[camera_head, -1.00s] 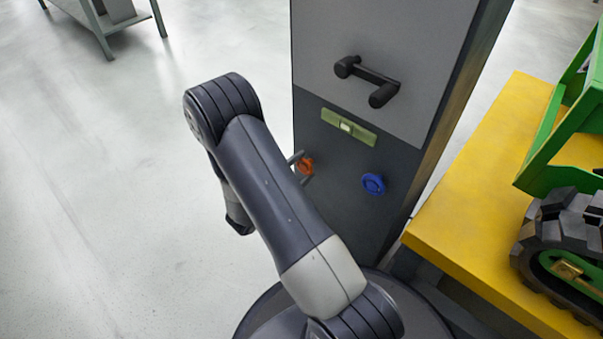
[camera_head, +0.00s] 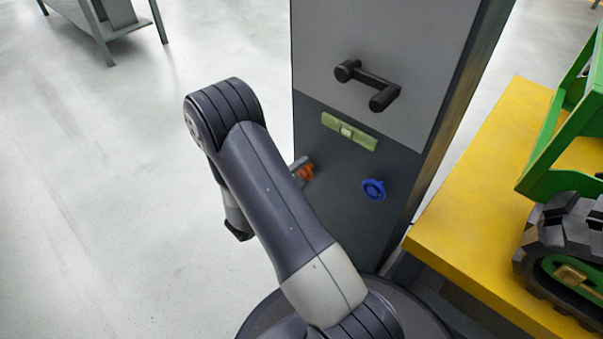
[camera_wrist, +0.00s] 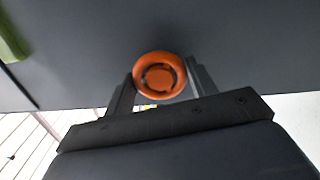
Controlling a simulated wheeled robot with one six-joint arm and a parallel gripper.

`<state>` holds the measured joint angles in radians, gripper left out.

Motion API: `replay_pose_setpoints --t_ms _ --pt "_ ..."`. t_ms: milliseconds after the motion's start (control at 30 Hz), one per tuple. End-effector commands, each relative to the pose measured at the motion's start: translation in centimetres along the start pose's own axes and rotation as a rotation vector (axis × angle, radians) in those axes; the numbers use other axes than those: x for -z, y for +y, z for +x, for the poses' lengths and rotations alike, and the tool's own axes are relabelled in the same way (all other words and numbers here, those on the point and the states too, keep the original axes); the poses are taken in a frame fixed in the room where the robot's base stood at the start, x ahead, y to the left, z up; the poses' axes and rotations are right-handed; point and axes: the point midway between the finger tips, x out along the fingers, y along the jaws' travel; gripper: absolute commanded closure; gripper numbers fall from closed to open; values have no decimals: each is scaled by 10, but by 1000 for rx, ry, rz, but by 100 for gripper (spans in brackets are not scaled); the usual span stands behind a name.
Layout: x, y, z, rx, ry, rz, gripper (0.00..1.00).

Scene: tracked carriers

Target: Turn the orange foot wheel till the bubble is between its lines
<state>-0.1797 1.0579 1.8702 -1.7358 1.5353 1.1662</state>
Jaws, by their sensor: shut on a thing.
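The orange foot wheel (camera_head: 306,172) sticks out of the lower dark panel of the cabinet, at its left side. My gripper (camera_head: 300,168) is at the wheel, partly hidden behind my arm in the head view. In the wrist view the orange wheel (camera_wrist: 159,75) sits between the two fingers of my gripper (camera_wrist: 160,80), which are shut on it. The green level (camera_head: 349,131) is above the wheels, with a pale window at its middle. The bubble and its lines are too small to make out. In the wrist view only the level's end (camera_wrist: 12,40) shows.
A blue wheel (camera_head: 373,189) is on the same panel, to the right. A black crank handle (camera_head: 368,84) juts out above the level. A yellow bench (camera_head: 480,190) with a green tracked machine (camera_head: 565,240) stands at right.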

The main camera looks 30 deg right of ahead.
Motion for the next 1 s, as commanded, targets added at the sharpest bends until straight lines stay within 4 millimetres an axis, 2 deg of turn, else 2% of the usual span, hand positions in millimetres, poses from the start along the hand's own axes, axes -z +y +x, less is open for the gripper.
replay_pose_setpoints --t_ms 133,167,400,767,1000 --pt "0 -1 0 2 0 -3 69" --pt "0 -1 0 2 0 -3 46" --pt "0 -1 0 1 0 -3 26" --pt "0 0 -5 0 2 -3 25" --pt "1 2 -39 -1 6 -4 25"
